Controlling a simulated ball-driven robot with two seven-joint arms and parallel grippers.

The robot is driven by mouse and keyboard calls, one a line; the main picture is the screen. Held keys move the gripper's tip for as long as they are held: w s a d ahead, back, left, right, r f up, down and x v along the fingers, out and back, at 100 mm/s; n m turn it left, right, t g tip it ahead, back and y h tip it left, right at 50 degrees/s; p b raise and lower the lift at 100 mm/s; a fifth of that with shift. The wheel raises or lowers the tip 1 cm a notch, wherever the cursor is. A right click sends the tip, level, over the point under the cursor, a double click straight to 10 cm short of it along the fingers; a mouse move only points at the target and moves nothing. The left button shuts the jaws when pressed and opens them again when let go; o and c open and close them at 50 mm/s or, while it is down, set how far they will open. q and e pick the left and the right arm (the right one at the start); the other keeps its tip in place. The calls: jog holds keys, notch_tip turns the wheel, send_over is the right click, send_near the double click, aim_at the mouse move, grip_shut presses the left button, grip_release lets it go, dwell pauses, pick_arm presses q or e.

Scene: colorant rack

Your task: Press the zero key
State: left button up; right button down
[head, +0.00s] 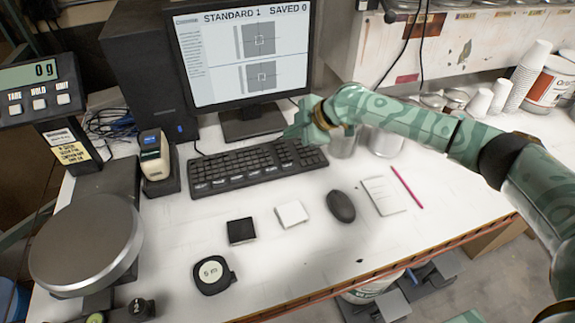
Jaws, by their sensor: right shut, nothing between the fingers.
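The black keyboard (235,168) lies on the white bench in front of the monitor, its number pad at the right end. The zero key is too small to make out. My right gripper (291,134) is at the back right edge of the keyboard, fingers shut and empty, pointing left. I cannot tell whether its tips touch any key. My left gripper is not in view.
The monitor (243,50) reads "STANDARD 1" and "SAVED 0". A scale with a round pan (86,243) and a display (37,75) reading 0 g stands left. A mouse (341,205), black and white tiles and a notepad (383,196) lie in front. Metal cans stand beneath my right arm.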

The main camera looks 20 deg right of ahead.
jog(key=f, duration=0.1)
jog(key=b, duration=0.5)
send_over(292, 166)
notch_tip(292, 166, down, 6)
jog(key=shift+f+b, duration=0.35)
jog(key=shift+f, duration=0.25)
jog(key=shift+f, duration=0.1)
dwell(1.1)
jog(key=shift+f, duration=0.3)
jog(key=shift+s+f+b, duration=0.1)
jog(key=shift+f+b, duration=0.2)
jog(key=shift+f, duration=0.05)
dwell(0.5)
dwell(0.4)
jog(key=shift+r+p, duration=0.6)
jog(key=shift+r, duration=0.2)
